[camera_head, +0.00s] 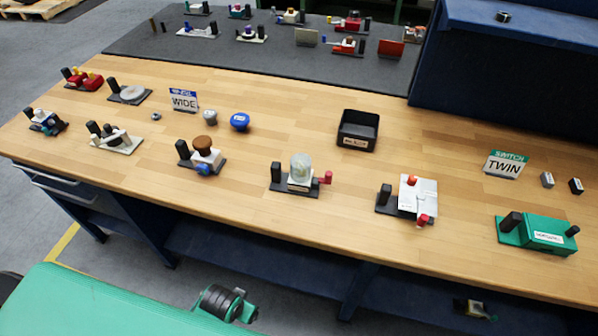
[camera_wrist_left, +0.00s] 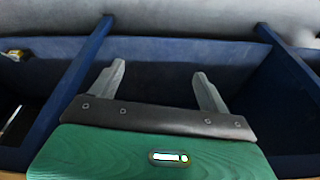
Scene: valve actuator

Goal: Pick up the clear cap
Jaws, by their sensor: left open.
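The clear cap (camera_head: 300,167) is a pale, translucent dome. It sits upright on a white block with a dark base, a black post to its left and a red knob to its right, near the front middle of the wooden bench. My left gripper (camera_wrist_left: 158,70) shows in the left wrist view with its two grey fingers apart and nothing between them. It faces the dark blue space under the bench, away from the cap. The cap is not in the left wrist view. My right gripper is in neither view.
Left of the cap stands a fixture with a brown knob (camera_head: 204,144); right is one with a white block (camera_head: 417,196). A black bin (camera_head: 357,130) stands behind. A green fixture (camera_head: 537,234) is at the right. Bare wood surrounds the cap's fixture.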

